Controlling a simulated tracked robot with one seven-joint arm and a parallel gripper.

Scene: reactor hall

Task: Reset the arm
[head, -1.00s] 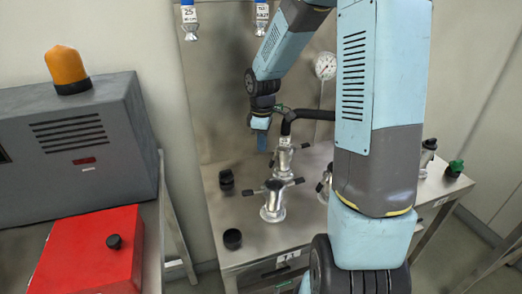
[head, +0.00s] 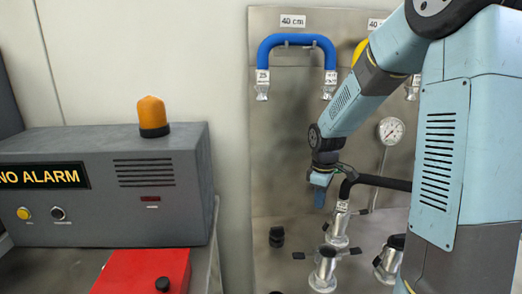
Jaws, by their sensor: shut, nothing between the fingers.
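My arm (head: 445,150) comes in from the right of the head view, bends at the top and reaches down to the left. My gripper (head: 319,198) points down in front of the steel panel, with its narrow blue fingers shut and empty. It hangs up and left of a metal coupling (head: 338,228) that has a black hose (head: 385,182) attached. I cannot tell whether the fingertips touch anything, but a gap seems to show. Part of the panel and bench on the right is hidden behind my arm.
A grey alarm box (head: 105,185) with an orange lamp (head: 152,115) reads "NO ALARM" at left, above a red box (head: 140,272). A blue hose (head: 297,40) and a pressure gauge (head: 391,130) are on the panel. A second metal fitting (head: 325,270) and a black cap (head: 276,237) sit below.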

